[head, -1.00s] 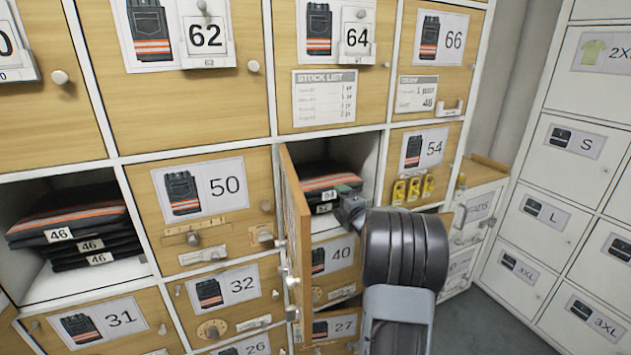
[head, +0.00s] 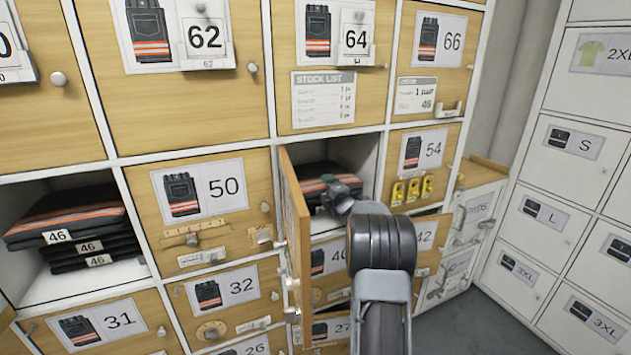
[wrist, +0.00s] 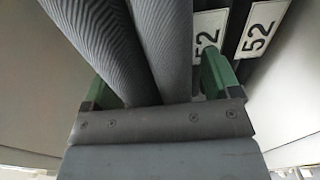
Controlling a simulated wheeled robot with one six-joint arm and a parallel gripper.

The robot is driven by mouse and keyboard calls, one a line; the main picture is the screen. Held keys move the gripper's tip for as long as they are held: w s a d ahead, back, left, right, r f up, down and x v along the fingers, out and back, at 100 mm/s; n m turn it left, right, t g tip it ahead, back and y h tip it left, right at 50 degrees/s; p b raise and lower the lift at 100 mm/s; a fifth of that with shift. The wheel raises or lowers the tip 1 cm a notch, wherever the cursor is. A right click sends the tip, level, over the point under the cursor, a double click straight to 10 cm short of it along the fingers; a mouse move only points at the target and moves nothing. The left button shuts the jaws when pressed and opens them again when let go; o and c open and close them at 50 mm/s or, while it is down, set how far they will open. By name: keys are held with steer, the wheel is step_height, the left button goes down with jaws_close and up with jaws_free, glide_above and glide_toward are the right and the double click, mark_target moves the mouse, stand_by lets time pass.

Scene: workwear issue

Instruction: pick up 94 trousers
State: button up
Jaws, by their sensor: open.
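Dark folded trousers with an orange band (head: 314,186) lie stacked in the open compartment between lockers 50 and 54. In the wrist view, two tags on dark folds at the right read 52; I see no 94. My gripper (head: 337,186) is at the compartment mouth, in front of the stack. In the wrist view, my gripper (wrist: 157,88) is open, with green fingers on either side of ribbed grey fabric folds (wrist: 165,35). The tagged folds lie by the right finger and beyond it. My wrist hides part of the stack in the head view.
The compartment's wooden door (head: 296,245) stands swung open just left of my arm. An open compartment at left holds several trousers tagged 46 (head: 75,230). A door marked 42 (head: 425,240) stands ajar below right. White lockers (head: 560,190) line the right side.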

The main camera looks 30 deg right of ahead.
steer(key=shift+c, duration=0.4)
steer(key=c, duration=1.3)
steer(key=shift+r, duration=0.15)
steer(key=shift+c, duration=0.3)
